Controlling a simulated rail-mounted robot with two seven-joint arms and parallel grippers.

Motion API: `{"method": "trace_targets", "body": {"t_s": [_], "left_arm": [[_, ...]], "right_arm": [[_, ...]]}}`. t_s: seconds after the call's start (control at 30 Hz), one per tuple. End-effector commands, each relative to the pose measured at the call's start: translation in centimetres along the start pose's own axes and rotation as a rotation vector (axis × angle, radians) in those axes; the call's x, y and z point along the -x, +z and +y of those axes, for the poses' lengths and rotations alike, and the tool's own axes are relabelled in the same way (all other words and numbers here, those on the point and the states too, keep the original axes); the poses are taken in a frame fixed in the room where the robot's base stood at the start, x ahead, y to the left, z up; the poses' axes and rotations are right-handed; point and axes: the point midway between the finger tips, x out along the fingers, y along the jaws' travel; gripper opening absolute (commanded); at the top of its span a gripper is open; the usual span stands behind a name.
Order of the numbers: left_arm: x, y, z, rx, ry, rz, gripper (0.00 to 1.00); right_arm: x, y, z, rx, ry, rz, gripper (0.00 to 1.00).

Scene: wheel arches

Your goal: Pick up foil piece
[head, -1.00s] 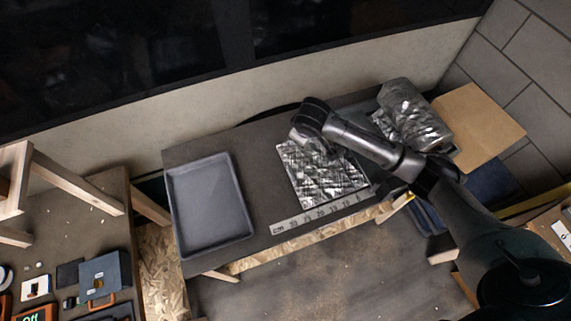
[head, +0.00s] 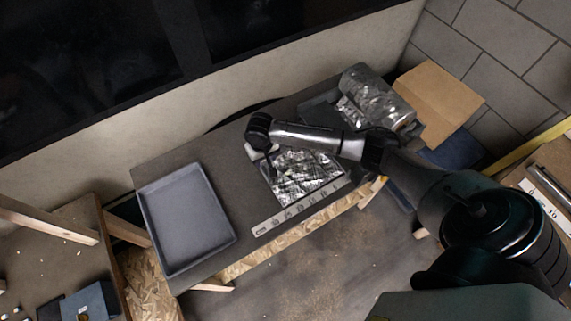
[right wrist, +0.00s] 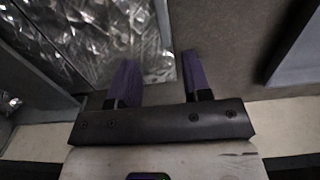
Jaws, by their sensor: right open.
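The foil piece (head: 308,178) is a crinkled silver sheet lying flat on the dark bench, above a printed ruler strip. My right gripper (head: 264,153) is at the foil's upper left corner, and my right forearm hides the foil's far edge. In the right wrist view, the gripper (right wrist: 159,58) is open with two purple fingers and nothing held. The foil (right wrist: 90,28) fills the upper left there. Its edge shows between the fingers: the left finger overlaps the foil and the right one is over bare bench. Fingertip height is unclear. My left gripper is out of view.
A grey tray (head: 187,221) lies left of the foil, with bare bench between. A foil roll (head: 376,95) and a cardboard piece (head: 438,98) are at the right end. The wall (head: 130,140) runs behind the bench.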

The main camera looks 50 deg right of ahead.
Motion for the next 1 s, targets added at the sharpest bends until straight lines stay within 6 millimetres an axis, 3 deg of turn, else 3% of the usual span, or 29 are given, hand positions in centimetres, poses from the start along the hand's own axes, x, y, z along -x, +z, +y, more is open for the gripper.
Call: {"method": "trace_targets", "body": {"t_s": [0.1,0.47,0.8,1.0], "left_arm": [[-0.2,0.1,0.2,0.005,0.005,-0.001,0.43],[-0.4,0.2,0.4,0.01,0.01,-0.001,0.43],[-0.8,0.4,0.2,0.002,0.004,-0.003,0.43],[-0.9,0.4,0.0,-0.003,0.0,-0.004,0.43]], "right_arm": [[-1.9,0.0,-0.1,0.001,0.0,-0.002,0.45],[-4.1,0.0,-0.1,0.002,0.001,0.0,0.45],[-8.2,0.0,-0.5,0.003,0.001,0.0,0.45],[-8.8,0.0,-0.5,0.004,0.0,0.001,0.45]]}}
